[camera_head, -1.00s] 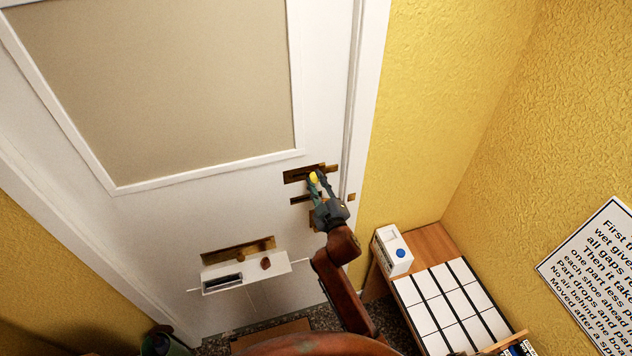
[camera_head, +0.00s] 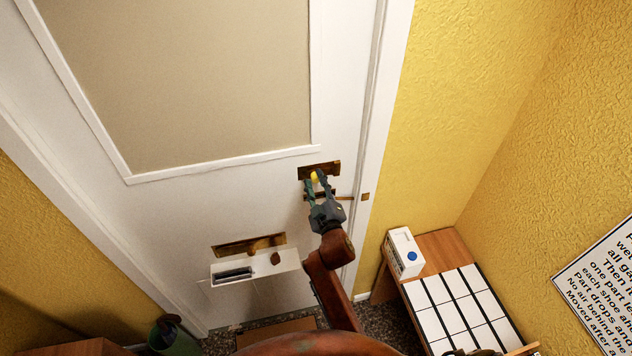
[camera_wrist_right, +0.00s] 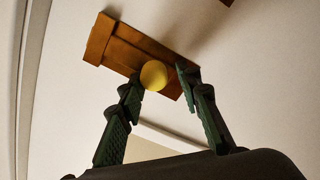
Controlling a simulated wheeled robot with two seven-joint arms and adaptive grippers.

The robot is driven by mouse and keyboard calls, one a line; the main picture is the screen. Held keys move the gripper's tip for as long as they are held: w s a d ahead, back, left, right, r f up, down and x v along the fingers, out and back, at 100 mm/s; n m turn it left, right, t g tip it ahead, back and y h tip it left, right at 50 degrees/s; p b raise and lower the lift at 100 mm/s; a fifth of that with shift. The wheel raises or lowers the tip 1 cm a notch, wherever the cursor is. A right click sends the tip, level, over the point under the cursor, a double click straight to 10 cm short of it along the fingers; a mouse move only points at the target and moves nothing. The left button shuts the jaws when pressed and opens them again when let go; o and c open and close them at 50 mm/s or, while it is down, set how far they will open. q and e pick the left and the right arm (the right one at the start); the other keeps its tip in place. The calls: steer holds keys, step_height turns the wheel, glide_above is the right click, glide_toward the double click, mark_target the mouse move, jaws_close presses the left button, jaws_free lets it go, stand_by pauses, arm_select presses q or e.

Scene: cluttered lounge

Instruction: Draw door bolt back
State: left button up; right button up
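The door bolt is a brown plate (camera_head: 333,167) on the white door (camera_head: 250,195), with a round yellow knob (camera_head: 315,175) at its lower edge. In the right wrist view the plate (camera_wrist_right: 112,42) lies tilted and the knob (camera_wrist_right: 153,75) sits between my fingertips. My right gripper (camera_head: 320,183) is open around the knob. Its left finger is close to or touching the knob, and a gap shows on the other side. My left gripper is not in view.
A second brown fitting (camera_head: 345,197) runs below the bolt. A white ledge (camera_head: 285,260) and another brown plate (camera_head: 230,247) are lower on the door. A wooden unit (camera_head: 440,245) with white tiles and a white box (camera_head: 404,252) stands right, against the yellow wall.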

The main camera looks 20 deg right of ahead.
steer(key=shift+o, duration=0.8)
steer(key=shift+d, duration=0.15)
steer(key=shift+s, duration=0.15)
steer(key=s, duration=0.7)
steer(key=shift+a, duration=0.2)
